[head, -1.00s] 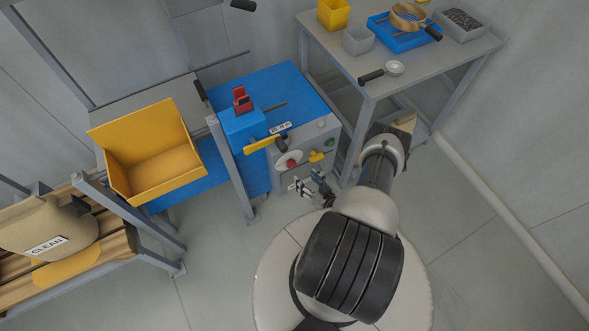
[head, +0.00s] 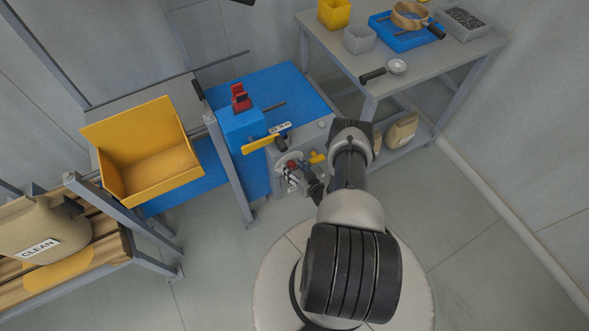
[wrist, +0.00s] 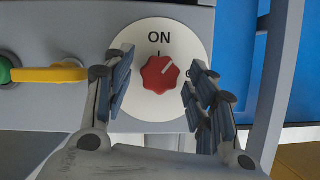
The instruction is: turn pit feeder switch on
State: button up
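The pit feeder switch is a red scalloped knob (wrist: 160,73) on a round white plate (wrist: 146,105) marked ON at the top in the wrist view. A white line on the knob points up and right, between the ON mark and another mark at the right that is partly hidden by a finger. My gripper (wrist: 158,98) is open, with one finger on each side of the knob and a visible gap to both. In the head view my gripper (head: 294,174) is at the front of the grey control panel (head: 314,143), partly covering the red knob (head: 291,164).
A yellow lever (head: 262,144) sits above the switch, and a yellow handle (head: 317,158) is to its right. A grey post (head: 229,165) stands left of the panel. A table (head: 415,70) with trays stands at the back right. Floor at lower right is clear.

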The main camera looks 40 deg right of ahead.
jog(key=c, duration=0.9)
jog(key=shift+a, duration=0.1)
jog(key=shift+a+n+h+p, duration=0.1)
jog(key=shift+n+h+p, duration=0.6)
jog(key=shift+n, duration=0.4)
jog(key=shift+a+n+g+h, duration=0.1)
jog(key=shift+n+g+h, duration=0.2)
jog(key=shift+n+h, duration=0.9)
jog(key=o, duration=1)
jog(key=shift+o, duration=0.2)
